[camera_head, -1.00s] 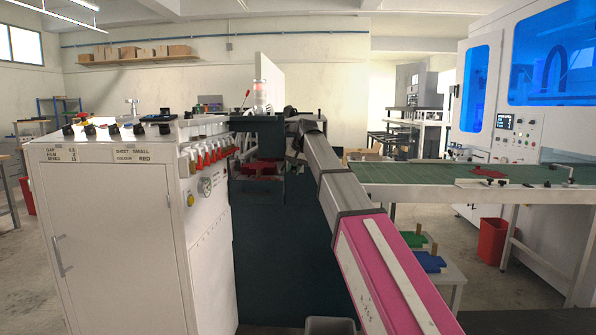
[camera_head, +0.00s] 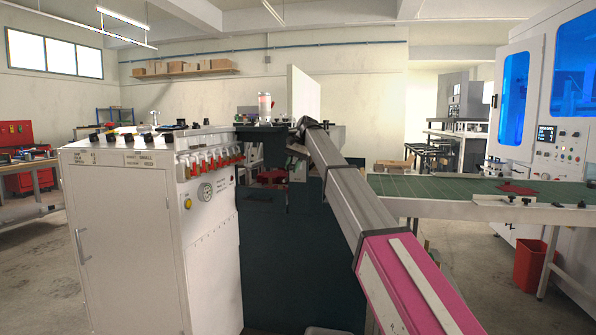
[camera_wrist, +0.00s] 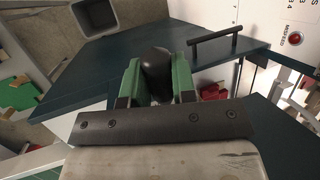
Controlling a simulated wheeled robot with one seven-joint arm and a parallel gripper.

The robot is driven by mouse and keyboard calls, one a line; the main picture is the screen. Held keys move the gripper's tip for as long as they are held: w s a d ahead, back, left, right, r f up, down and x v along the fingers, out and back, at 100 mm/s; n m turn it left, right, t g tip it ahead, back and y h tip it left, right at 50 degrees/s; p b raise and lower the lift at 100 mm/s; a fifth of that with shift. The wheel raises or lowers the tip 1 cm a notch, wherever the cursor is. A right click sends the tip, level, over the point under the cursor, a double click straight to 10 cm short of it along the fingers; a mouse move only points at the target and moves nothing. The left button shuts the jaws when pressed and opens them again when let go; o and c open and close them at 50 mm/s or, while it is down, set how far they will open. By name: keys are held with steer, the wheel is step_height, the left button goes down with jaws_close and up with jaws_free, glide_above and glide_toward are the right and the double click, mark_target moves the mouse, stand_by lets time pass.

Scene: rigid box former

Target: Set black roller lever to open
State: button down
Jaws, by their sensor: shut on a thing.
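A black rounded knob (camera_wrist: 157,62), which looks like the handle of the black roller lever, sits between the two green fingers of my gripper (camera_wrist: 158,78) in the wrist view. The fingers are shut on it, one on each side. The rest of the lever is hidden below the knob and behind the dark bracket of my wrist. In the head view my gripper (camera_head: 297,147) is at the far end of my arm, by the dark machine (camera_head: 275,215). The knob cannot be made out there.
The white control cabinet (camera_head: 125,235) with a row of red-handled valves (camera_head: 212,160) stands left of my arm. A green conveyor (camera_head: 430,187) runs to the right. A red bin (camera_head: 533,268) stands below it. In the wrist view a black bar handle (camera_wrist: 215,40) is close by.

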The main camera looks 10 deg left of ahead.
steer(key=shift+r, duration=0.1)
stand_by(0.4)
steer(key=c, duration=0.9)
jaws_free()
steer(key=shift+w, duration=0.15)
